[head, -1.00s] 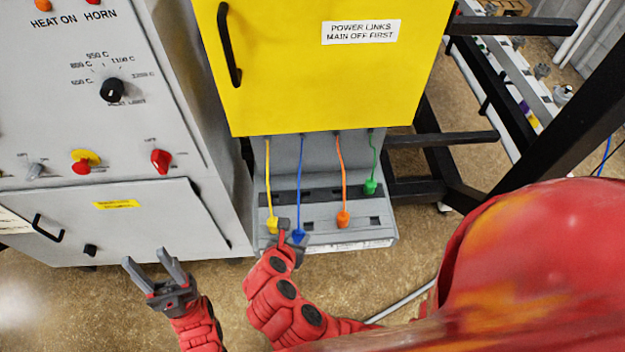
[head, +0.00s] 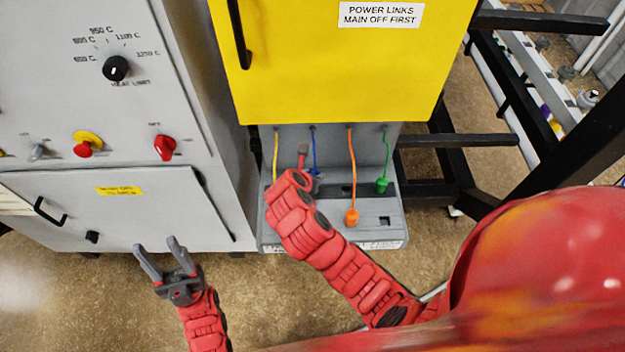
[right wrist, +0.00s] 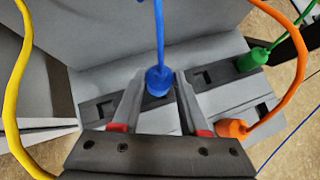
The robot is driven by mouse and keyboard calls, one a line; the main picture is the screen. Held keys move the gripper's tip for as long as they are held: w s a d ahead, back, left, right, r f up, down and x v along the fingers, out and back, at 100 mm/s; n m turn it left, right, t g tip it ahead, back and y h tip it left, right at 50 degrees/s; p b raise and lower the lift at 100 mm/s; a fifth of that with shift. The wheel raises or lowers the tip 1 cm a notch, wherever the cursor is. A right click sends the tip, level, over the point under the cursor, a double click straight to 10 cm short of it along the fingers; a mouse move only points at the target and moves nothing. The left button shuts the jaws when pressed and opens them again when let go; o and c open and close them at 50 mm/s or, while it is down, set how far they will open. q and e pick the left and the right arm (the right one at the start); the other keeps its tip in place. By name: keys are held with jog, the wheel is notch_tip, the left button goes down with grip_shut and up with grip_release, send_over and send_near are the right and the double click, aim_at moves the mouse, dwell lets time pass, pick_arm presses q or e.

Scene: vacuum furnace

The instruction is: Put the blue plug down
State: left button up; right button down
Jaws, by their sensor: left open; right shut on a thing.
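The blue plug (right wrist: 158,80) is between the fingertips of my right gripper (right wrist: 160,85), which is shut on it. In the wrist view it is at the dark rear strip (right wrist: 217,74) of the grey socket panel; I cannot tell whether it is seated or just above. In the head view my right gripper (head: 308,160) and arm hide most of the plug; its blue cord (head: 314,145) rises to the yellow cabinet. My left gripper (head: 163,262) is open and empty, low in front of the grey cabinet.
An orange plug (head: 351,216) sits on the panel's front row and a green plug (head: 381,185) on the rear strip. The yellow cord (head: 276,155) hangs at left, its plug hidden. The yellow door (head: 340,70) overhangs the panel. Black frame bars (head: 455,140) stand at right.

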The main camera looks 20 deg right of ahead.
notch_tip(320, 180, down, 3)
jog(key=shift+r+p, duration=0.1)
jog(key=shift+p, duration=0.8)
jog(key=shift+f, duration=0.25)
jog(key=shift+f, duration=0.1)
jog(key=shift+f, duration=0.15)
jog(key=shift+c, duration=2.2)
grip_release()
